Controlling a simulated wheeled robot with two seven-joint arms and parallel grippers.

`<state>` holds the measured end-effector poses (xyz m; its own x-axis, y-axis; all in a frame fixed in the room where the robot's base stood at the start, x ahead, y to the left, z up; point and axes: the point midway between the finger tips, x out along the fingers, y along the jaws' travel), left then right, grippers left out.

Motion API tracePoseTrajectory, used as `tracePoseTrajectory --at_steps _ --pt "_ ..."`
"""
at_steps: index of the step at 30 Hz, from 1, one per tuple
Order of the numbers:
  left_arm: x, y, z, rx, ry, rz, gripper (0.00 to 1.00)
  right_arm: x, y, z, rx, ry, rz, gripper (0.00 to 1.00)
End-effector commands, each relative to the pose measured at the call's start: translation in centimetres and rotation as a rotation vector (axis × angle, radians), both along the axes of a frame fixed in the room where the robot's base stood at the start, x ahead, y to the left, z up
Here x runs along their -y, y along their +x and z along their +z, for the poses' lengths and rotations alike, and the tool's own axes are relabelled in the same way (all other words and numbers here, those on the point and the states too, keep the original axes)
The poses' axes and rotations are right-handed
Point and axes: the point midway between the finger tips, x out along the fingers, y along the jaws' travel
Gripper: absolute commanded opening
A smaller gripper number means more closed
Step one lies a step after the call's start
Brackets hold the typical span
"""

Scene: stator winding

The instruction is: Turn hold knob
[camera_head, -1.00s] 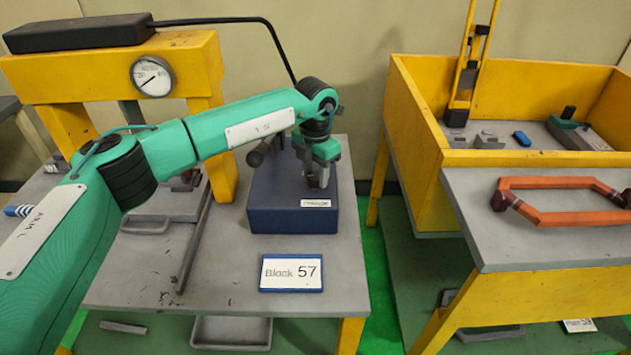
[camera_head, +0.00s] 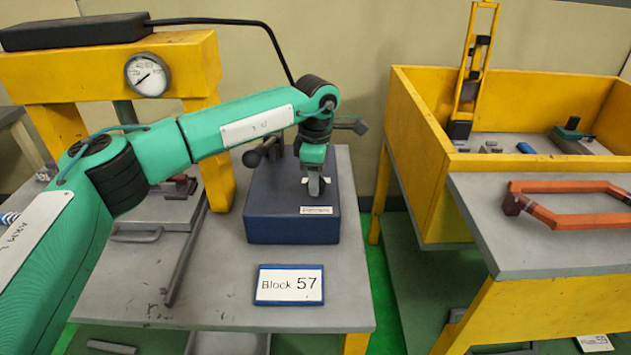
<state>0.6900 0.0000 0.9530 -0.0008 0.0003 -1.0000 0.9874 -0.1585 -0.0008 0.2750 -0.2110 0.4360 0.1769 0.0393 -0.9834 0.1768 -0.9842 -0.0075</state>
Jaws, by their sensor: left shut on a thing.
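A dark blue block-shaped unit (camera_head: 268,229) stands on the grey table. A dark lever with a round end (camera_head: 252,158) sticks out at its back left. My left gripper (camera_head: 314,188) points down over the top of the block and is shut on a small part there. That part looks like the hold knob, but the fingers hide most of it. My right gripper does not show.
A sign reading "Block 57" (camera_head: 290,285) lies in front of the block. A yellow press frame with a gauge (camera_head: 148,75) stands at the left. A yellow bin (camera_head: 425,160) and an orange hexagonal frame (camera_head: 575,220) are at the right.

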Motion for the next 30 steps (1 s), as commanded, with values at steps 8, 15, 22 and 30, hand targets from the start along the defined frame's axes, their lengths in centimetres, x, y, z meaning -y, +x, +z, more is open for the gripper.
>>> tracePoseTrajectory --at_steps 8,15,22,30 --pt "0.0 0.2 0.1 0.006 -0.003 -0.255 0.16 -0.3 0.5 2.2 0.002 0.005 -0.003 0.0" --pt "0.1 0.2 0.2 0.006 -0.002 -0.444 0.16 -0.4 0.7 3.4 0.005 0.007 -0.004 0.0" --pt "0.1 0.2 0.3 0.006 -0.002 -0.567 0.16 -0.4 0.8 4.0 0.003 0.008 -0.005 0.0" --pt "0.1 0.2 0.3 0.006 -0.002 -0.632 0.16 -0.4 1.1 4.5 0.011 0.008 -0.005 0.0"
